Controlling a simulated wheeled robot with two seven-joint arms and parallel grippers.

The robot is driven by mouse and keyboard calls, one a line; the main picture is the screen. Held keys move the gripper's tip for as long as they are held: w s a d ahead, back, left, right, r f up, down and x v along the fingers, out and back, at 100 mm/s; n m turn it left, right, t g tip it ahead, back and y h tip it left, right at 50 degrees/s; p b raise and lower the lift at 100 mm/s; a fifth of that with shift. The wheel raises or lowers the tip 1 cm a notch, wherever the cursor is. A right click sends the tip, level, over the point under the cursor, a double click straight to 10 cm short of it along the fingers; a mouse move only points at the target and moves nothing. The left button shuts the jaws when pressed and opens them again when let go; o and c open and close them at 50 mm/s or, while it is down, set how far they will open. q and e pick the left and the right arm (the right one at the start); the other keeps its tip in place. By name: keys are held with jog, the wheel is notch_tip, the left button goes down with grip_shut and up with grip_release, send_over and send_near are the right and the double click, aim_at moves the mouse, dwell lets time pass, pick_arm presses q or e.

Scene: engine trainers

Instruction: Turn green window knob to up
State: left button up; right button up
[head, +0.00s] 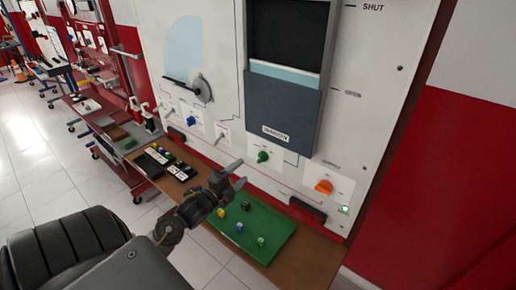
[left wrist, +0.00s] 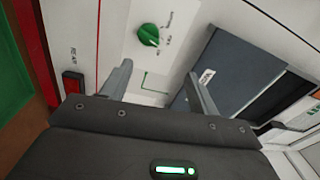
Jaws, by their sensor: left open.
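The green window knob (head: 263,156) is on the white panel, below the dark grey window with its label. In the left wrist view the green knob (left wrist: 149,35) shows near the top, beyond the fingers and apart from them, with small markings around it too small to read. My left gripper (head: 238,176) is in front of the panel, below and left of the green knob, and holds nothing. In the left wrist view its two fingers (left wrist: 158,88) stand wide apart. My right gripper is not in view.
An orange knob (head: 324,187) is at the panel's lower right, a blue knob (head: 192,120) to the left. Below, the brown shelf (head: 310,262) carries a green mat (head: 268,250) with small blocks. The dark grey window (head: 280,100) is above the green knob.

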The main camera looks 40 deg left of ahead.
aim_at(259, 160)
pick_arm(q)
jog(key=m, duration=0.1)
jog(key=f+m, duration=0.1)
jog(key=m, duration=0.2)
jog(key=shift+a+f+g, duration=0.3)
jog(key=shift+f+g, duration=0.05)
jog(key=shift+g, duration=0.05)
jog(key=w+p, duration=0.2)
jog(key=w, duration=0.7)
jog(key=shift+w+r+p, duration=0.1)
jog(key=shift+w+p, duration=0.2)
jog(key=shift+p, duration=0.1)
jog(key=shift+w, duration=0.65)
jog(key=shift+c, duration=0.4)
